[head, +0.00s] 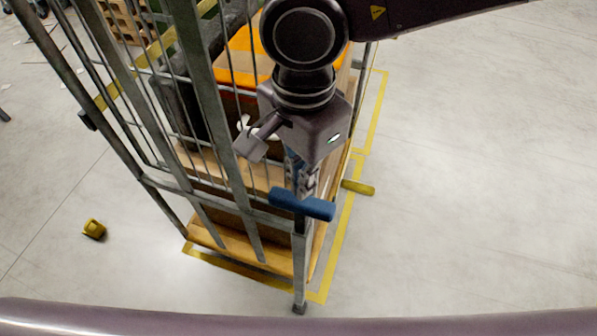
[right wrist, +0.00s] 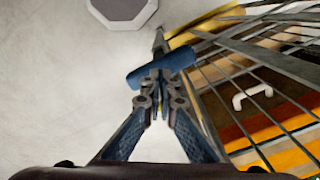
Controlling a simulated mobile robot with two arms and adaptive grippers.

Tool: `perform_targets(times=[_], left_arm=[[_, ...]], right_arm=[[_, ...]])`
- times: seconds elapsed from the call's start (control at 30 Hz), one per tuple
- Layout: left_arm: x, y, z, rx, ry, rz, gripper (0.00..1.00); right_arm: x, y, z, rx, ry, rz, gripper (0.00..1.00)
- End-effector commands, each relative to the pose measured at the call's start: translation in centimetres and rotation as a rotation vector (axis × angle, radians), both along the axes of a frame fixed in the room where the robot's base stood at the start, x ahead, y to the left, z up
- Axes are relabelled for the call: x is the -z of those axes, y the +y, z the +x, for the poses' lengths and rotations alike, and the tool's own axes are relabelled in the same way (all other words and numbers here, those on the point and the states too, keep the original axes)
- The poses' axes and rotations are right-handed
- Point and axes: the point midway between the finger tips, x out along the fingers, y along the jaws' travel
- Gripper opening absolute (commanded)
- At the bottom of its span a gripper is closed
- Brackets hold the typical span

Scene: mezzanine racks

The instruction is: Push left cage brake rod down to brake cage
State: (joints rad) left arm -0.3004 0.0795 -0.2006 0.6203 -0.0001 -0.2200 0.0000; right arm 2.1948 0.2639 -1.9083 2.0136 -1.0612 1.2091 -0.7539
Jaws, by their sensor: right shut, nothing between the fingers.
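The cage (head: 205,90) is a tall grey metal frame with vertical bars and a wooden base board. A blue brake rod (head: 302,204) sticks out crosswise at its near corner post. It also shows in the right wrist view (right wrist: 160,68), just beyond the fingertips. My right gripper (head: 307,183) points down right above the blue rod, its fingers shut and empty. In the wrist view the fingertips (right wrist: 157,90) meet at the rod's edge; I cannot tell whether they touch it. My left gripper is not in view.
A yellow rod (head: 358,187) sticks out at the cage's right side. Boxes, one with an orange top (head: 243,60), stand inside the cage. Yellow floor tape (head: 345,225) runs around its base. A small yellow object (head: 93,229) lies at left. The floor at right is clear.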

Motion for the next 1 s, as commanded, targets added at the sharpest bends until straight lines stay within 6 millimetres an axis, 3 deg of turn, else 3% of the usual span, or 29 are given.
perform_targets(times=[0.43,1.0], left_arm=[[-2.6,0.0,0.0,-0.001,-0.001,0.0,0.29],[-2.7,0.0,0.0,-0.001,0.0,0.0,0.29]], right_arm=[[-4.6,0.0,0.0,0.001,0.001,0.002,0.0],[-5.0,0.0,0.0,0.0,0.0,0.001,0.0]])
